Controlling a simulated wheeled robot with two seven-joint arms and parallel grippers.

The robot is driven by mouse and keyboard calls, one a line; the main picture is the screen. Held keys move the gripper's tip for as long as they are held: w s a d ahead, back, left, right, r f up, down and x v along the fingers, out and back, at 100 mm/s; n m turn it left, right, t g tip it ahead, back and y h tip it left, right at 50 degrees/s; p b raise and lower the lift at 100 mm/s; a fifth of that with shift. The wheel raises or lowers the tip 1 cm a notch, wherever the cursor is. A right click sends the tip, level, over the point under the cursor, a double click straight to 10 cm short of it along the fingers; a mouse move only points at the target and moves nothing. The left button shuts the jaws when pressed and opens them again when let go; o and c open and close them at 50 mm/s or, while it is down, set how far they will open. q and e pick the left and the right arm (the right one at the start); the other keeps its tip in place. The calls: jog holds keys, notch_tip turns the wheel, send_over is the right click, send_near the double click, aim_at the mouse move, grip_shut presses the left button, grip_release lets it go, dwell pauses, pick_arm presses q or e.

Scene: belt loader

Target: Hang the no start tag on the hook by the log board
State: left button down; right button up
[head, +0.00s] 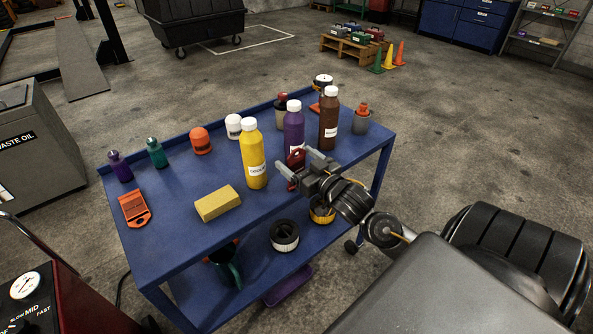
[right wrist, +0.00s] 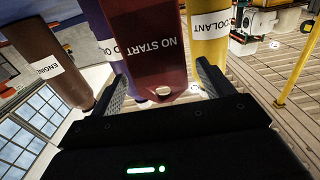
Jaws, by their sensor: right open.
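The no start tag (right wrist: 155,50) is dark red with white NO START lettering and a hole near one end. In the right wrist view it lies between the two fingers, with a gap showing on each side. In the head view the tag (head: 294,168) shows as a small red piece, partly hidden by my right gripper (head: 298,161). My right gripper (right wrist: 162,78) is open around the tag, over the right part of the blue cart. I cannot tell what the tag rests on. The hook and log board are not in view, nor is my left gripper.
The blue cart (head: 165,245) carries a yellow coolant bottle (head: 253,155), a purple bottle (head: 294,128) and a brown bottle (head: 329,120) close by the gripper. A yellow sponge (head: 218,204) and an orange holed piece (head: 134,207) lie to the left.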

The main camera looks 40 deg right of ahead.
aim_at(297, 149)
jog(key=w, duration=0.2)
jog(key=shift+w, duration=0.35)
jog(key=c, duration=1.1)
notch_tip(297, 149, up, 3)
jog(key=shift+r, duration=0.2)
jog(key=s+r+p, duration=0.3)
jog(key=s, duration=0.1)
jog(key=s+r+p, duration=0.3)
jog(key=s+p, duration=0.1)
jog(key=s, duration=0.1)
jog(key=s+r+p, duration=0.3)
jog(key=s+p, duration=0.1)
jog(key=s, duration=0.1)
jog(key=shift+a+r, duration=0.15)
jog(key=shift+r, duration=0.15)
